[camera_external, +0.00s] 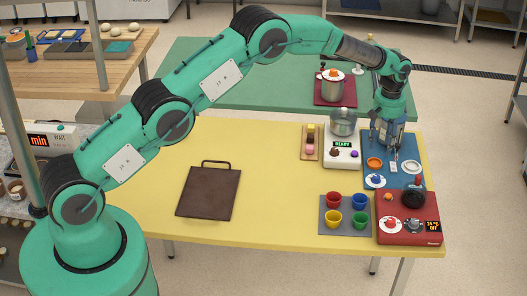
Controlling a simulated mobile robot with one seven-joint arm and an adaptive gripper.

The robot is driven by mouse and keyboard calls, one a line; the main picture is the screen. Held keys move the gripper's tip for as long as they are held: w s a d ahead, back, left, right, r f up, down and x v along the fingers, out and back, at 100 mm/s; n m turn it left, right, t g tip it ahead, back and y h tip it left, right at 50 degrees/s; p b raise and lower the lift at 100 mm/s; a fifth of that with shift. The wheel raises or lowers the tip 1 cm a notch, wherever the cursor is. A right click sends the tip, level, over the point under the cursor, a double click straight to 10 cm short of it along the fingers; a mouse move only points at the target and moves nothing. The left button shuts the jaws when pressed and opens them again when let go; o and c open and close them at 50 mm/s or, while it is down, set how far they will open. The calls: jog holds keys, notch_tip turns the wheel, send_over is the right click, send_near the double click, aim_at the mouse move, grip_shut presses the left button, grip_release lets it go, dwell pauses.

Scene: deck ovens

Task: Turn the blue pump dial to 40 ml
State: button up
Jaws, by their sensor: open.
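The blue dial (376,181) is a blue knob on a round white face. It sits at the front left of a blue board (425,153) on the right of the yellow table. Its markings and setting are too small to read. My gripper (393,167) points down over the board, behind and to the right of the dial, apart from it. Its jaws are open and look empty. A blue-grey shape by the gripper is partly hidden and unclear.
An orange ring (375,163) and a white ring (412,167) lie close to my gripper. In front is a red appliance (402,237) with its own dial. A white machine (342,160) reading READY and coloured cups (334,199) stand left.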

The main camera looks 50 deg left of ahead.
aim_at(376, 176)
jog(key=shift+f, duration=0.2)
notch_tip(376, 176, down, 13)
jog(key=shift+f, duration=0.2)
dwell(0.7)
grip_shut()
